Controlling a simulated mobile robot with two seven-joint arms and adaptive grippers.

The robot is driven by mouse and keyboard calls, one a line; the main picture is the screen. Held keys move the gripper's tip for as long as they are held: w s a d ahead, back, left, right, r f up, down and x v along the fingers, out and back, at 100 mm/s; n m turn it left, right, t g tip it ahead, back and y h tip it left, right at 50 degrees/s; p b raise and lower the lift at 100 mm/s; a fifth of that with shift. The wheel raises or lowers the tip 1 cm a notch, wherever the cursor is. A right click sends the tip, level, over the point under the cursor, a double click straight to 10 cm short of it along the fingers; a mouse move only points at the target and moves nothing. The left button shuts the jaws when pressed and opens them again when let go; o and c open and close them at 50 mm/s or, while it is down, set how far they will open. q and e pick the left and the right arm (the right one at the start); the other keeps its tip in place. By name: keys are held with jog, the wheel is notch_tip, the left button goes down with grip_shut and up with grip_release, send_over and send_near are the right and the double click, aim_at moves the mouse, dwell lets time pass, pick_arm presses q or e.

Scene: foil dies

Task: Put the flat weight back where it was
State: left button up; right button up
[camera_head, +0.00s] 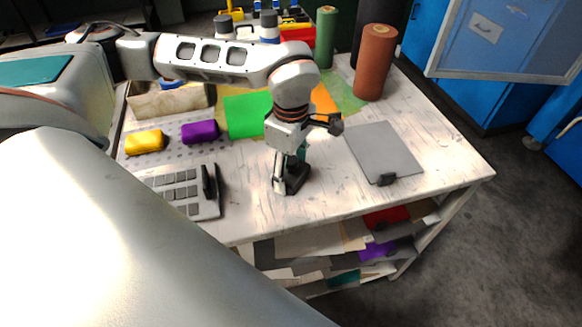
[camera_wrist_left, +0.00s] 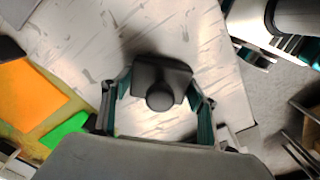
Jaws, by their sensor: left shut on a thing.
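The flat weight is a dark grey plate with a round knob on top. It shows between my fingers in the left wrist view (camera_wrist_left: 160,72), and low at the fingertips in the head view (camera_head: 296,181). My left gripper (camera_head: 287,177) points down over the front middle of the white worktable and is shut on the weight. Its teal-padded fingers flank the weight in the left wrist view (camera_wrist_left: 160,108). I cannot tell whether the weight touches the tabletop. My right gripper is not in view.
Green (camera_head: 246,115) and orange (camera_head: 323,101) sheets lie behind. A die rack (camera_head: 207,207), yellow block (camera_head: 145,142) and purple block (camera_head: 200,132) are left. Rolls (camera_head: 375,62) stand at the back.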

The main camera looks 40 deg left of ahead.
aim_at(291, 160)
pick_arm(q)
jog(key=o, duration=2.1)
jog(key=shift+f, duration=0.1)
notch_tip(291, 160, up, 12)
jog(key=shift+r+p, duration=0.15)
jog(key=shift+p, duration=0.2)
jog(key=shift+s, duration=0.1)
